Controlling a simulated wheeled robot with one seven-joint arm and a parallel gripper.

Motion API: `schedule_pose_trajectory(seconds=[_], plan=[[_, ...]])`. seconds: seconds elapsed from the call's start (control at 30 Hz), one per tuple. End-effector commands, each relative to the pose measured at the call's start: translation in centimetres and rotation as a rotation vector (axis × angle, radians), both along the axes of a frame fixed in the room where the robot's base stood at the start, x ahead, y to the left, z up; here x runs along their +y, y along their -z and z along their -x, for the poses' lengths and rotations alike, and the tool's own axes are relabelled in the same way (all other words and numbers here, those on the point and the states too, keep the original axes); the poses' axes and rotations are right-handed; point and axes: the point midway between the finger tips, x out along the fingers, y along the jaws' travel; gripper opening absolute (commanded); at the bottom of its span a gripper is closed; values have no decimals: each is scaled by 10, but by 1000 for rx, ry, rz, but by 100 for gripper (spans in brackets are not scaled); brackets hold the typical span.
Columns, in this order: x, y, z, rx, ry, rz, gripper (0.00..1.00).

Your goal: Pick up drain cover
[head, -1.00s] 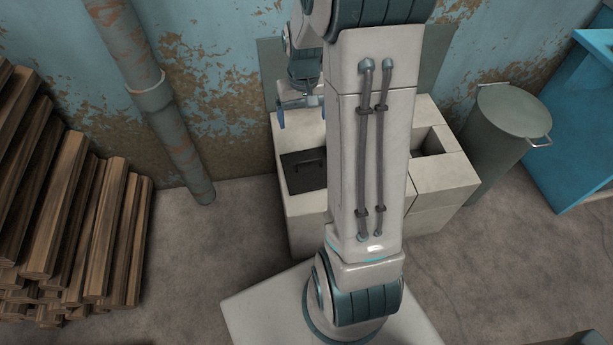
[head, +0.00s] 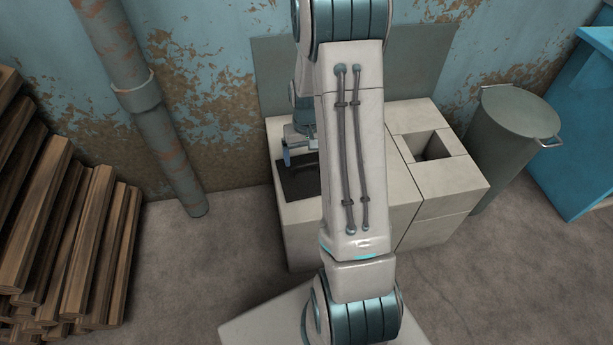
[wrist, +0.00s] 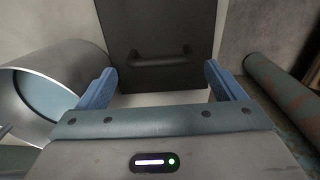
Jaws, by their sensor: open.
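The drain cover (head: 296,184) is a dark flat plate with a bar handle, set in the top left of the pale block unit. My arm hides its right part in the head view. In the wrist view the cover (wrist: 160,85) is ahead, and its handle (wrist: 160,58) lies between and beyond my fingertips. My gripper (wrist: 159,70) is open and empty, with a blue finger on each side of the handle. In the head view my gripper (head: 300,157) is over the rear part of the cover, partly hidden by my arm.
The block unit (head: 400,220) has an open square hole (head: 433,146) at its right. A round metal vessel (wrist: 50,85) is at the left of the wrist view. A rusty pipe (head: 165,130), stacked wood (head: 75,235), a grey bin (head: 510,140) and a blue box (head: 580,135) stand around.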

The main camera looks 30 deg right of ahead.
Motion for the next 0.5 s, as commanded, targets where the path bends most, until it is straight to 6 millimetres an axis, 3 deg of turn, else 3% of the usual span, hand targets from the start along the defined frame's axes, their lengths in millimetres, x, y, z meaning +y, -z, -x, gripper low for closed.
schedule_pose_trajectory(seconds=[0.4, 0.5], plan=[[0, 50, -1, 1, 0, 0, 89], [0, 53, -2, 0, 0, 0, 89]])
